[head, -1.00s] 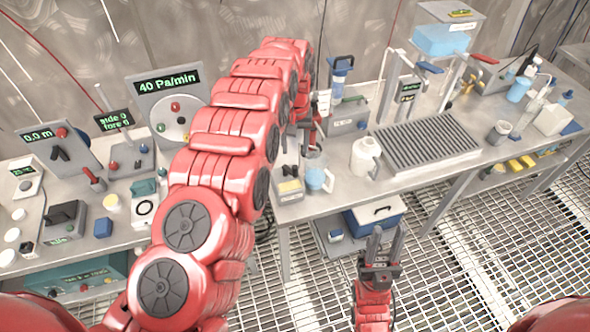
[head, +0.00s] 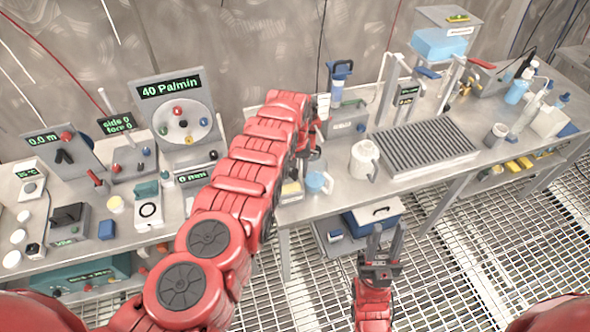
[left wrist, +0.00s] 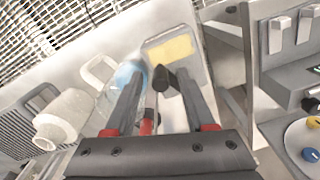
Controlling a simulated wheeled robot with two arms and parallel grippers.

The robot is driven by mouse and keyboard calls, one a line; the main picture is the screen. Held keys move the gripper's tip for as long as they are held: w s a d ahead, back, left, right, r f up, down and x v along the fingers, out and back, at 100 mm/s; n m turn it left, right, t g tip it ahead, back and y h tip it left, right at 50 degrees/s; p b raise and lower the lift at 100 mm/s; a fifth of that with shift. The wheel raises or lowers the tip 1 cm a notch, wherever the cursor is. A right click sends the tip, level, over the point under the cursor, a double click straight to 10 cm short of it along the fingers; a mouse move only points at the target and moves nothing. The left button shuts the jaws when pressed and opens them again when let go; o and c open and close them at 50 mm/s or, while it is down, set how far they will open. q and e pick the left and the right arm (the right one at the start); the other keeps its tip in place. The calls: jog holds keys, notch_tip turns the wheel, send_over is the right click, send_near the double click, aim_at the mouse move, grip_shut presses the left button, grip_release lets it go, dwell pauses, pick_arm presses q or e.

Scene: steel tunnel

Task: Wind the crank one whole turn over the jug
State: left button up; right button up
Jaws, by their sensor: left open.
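A clear jug with a blue tint (head: 319,183) stands at the near left edge of the right-hand bench. It also shows in the left wrist view (left wrist: 118,90), partly behind a finger. A small dark knob (left wrist: 160,79), perhaps the crank's grip, shows between the fingers of my left gripper (left wrist: 158,82); the rest of the crank cannot be made out. My left gripper is open above the bench beside the jug, its fingers apart; in the head view my arm mostly hides it. My right gripper (head: 384,240) is open and empty, low in front of the bench.
A white jug (head: 364,160) stands right of the clear jug, beside a ribbed drainer (head: 425,143). A blue-topped filter unit (head: 340,85) is behind. A yellow sponge in a tray (left wrist: 172,48) is close to my left fingers. The left bench holds a 40 Pa/min panel (head: 177,118).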

pick_arm(q)
grip_shut()
jog(key=shift+a, duration=0.1)
dwell(0.3)
